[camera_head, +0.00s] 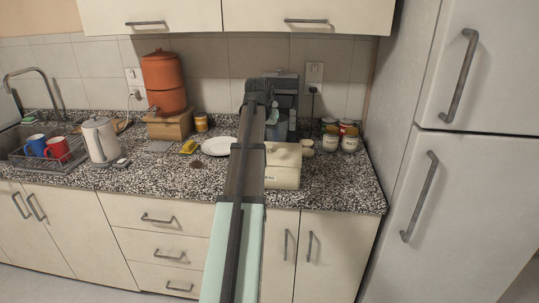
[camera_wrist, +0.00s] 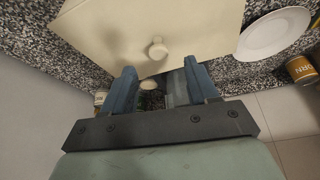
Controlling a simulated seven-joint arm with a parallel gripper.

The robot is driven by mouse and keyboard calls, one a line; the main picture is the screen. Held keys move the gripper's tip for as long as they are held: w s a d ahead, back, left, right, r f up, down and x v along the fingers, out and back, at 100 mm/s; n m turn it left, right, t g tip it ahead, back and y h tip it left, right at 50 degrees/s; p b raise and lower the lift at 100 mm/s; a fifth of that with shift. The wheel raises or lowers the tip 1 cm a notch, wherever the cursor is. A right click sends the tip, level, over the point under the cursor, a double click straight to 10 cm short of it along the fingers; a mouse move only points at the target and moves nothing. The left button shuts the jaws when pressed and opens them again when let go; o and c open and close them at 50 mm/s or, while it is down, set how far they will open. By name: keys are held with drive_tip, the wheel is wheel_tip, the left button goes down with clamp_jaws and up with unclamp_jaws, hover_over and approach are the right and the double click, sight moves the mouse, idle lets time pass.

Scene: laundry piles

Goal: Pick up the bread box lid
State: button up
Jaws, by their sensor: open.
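The bread box (camera_head: 283,175) is cream coloured and stands on the speckled counter, partly hidden behind my arm in the head view. Its cream lid (camera_head: 284,152) is on top. In the wrist view the lid (camera_wrist: 115,35) fills the upper middle, with a small round knob (camera_wrist: 158,48) on it. My gripper (camera_wrist: 159,66) is open, with its two blue fingers apart and nothing between them. The knob appears just beyond the fingertips, between their lines. I cannot tell how far above the lid the fingers are.
A white plate (camera_head: 219,146) and a yellow can (camera_head: 201,122) are left of the box. Several jars (camera_head: 349,140) stand to its right. An orange pot (camera_head: 163,80), a white kettle (camera_head: 100,139) and a dish rack (camera_head: 62,152) are further left. The counter's right front is clear.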

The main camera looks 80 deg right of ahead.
sight(270, 145)
drive_tip(key=shift+x, duration=2.6)
drive_tip(key=shift+s, duration=0.1)
clamp_jaws()
